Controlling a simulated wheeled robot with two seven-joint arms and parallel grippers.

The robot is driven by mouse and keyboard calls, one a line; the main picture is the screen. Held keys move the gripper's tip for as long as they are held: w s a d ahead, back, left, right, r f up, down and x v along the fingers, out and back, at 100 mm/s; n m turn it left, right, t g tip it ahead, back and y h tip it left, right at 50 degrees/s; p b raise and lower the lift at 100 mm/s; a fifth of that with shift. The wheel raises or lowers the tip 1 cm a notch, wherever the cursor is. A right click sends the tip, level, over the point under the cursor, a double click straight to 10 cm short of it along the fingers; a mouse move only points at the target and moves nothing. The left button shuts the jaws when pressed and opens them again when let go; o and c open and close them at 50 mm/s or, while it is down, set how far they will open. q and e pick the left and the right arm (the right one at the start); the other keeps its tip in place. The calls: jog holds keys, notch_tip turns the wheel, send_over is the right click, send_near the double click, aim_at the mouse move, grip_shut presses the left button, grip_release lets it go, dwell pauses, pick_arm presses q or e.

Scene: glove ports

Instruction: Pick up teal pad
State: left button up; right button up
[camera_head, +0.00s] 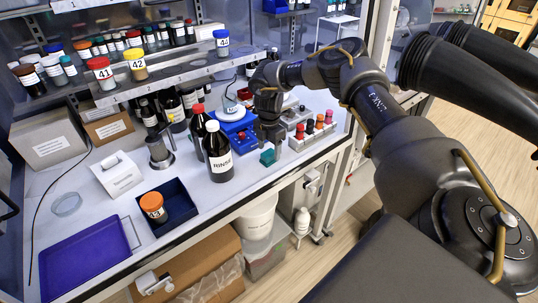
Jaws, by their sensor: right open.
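The teal pad (268,157) is a small teal block on the white worktop, near its front edge, just right of the large dark bottle labelled RINSE. My right gripper (269,143) is directly above the pad, pointing down, with its jaws open. Its fingertips are close to the pad's top; I cannot tell whether they touch it or reach around it. My left gripper is not in view.
The RINSE bottle (217,158) stands close left of the gripper, with another dark bottle (199,125) behind it. A blue device (236,124) is behind the gripper. A rack with coloured knobs (310,128) stands right. A purple tray (84,262) lies far left.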

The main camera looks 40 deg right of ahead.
aim_at(269, 152)
jog(key=shift+d+f+p, duration=0.1)
jog(key=shift+f+p, duration=0.2)
jog(key=shift+f, duration=1.25)
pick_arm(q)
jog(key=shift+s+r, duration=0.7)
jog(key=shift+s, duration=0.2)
pick_arm(e)
jog(key=shift+c, duration=0.3)
jog(key=c, duration=1)
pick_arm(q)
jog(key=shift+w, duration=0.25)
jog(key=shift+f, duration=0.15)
pick_arm(e)
jog(key=shift+r, duration=0.15)
